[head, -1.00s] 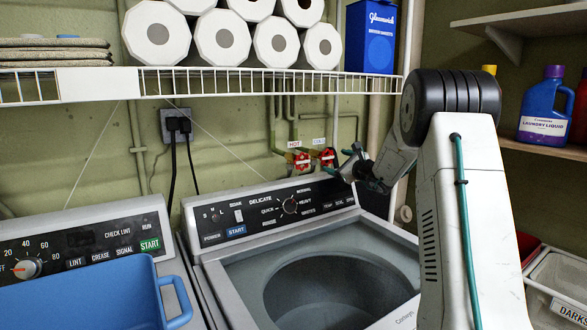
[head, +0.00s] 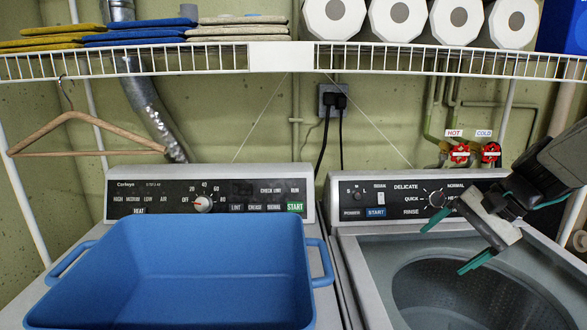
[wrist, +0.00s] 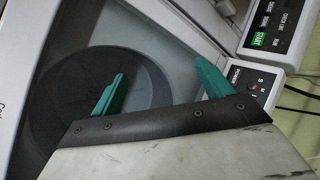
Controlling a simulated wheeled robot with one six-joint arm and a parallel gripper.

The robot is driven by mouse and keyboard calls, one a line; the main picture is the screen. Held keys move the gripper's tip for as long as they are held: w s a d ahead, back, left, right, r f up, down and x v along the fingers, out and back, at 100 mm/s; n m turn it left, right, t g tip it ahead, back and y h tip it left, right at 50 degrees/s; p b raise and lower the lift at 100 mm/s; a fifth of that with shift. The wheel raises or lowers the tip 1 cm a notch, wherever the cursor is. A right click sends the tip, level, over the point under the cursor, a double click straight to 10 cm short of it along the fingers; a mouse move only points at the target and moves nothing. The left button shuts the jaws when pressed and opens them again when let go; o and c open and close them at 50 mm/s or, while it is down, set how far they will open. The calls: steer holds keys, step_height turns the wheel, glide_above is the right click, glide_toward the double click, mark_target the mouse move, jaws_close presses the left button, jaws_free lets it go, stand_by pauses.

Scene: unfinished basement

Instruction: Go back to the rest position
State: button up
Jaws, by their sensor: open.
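The gripper appears tilted, pointing down and left. Whether it touches the washer cannot be told.
A blue tub (head: 180,290) sits on the dryer (head: 130,236) at left. A wire shelf (head: 270,56) with paper rolls (head: 396,18) and folded cloths (head: 240,27) spans above. A wooden hanger (head: 85,128) hangs at left. Red valves (head: 460,153) are on the wall behind the washer.

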steer(key=s+a+n+h, duration=0.1)
steer(key=s+n+h, duration=0.2)
steer(key=s, duration=0.7)
steer(key=s+a+r+n+h, duration=0.1)
steer(key=s+n, duration=0.4)
steer(key=s, duration=0.6)
steer(key=shift+a+r+n+g+h, duration=0.2)
steer(key=shift+a+n+g+h, duration=0.15)
steer(key=shift+a+h, duration=0.7)
steer(key=shift+s+d+h, duration=0.1)
steer(key=shift+d+h, duration=0.15)
steer(key=shift+d, duration=0.05)
